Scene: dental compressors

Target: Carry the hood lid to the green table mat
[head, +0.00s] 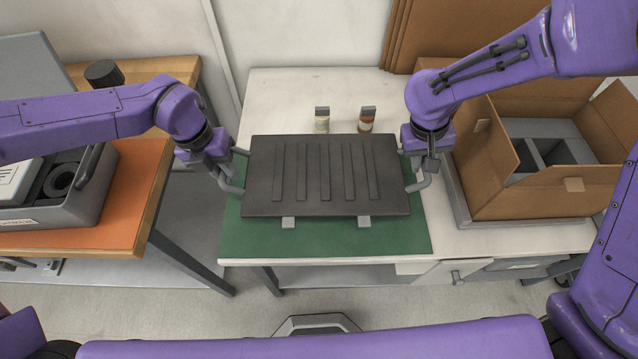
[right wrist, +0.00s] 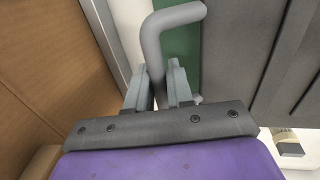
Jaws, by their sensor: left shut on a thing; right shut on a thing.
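The hood lid (head: 325,205) is a dark grey ribbed panel with a bent handle at each side. In the head view it is over the green table mat (head: 260,243), hiding much of it; I cannot tell whether it touches the mat. My left gripper (head: 235,170) is at the lid's left handle and shut on it. My right gripper (head: 428,165) is shut on the lid's right handle. In the right wrist view the grey handle (right wrist: 175,22) runs between the fingers (right wrist: 158,85), with the lid (right wrist: 235,60) to the right.
An open cardboard box (head: 510,205) stands at the right. A grey case (head: 75,212) sits on the orange mat (head: 135,190) at the left.

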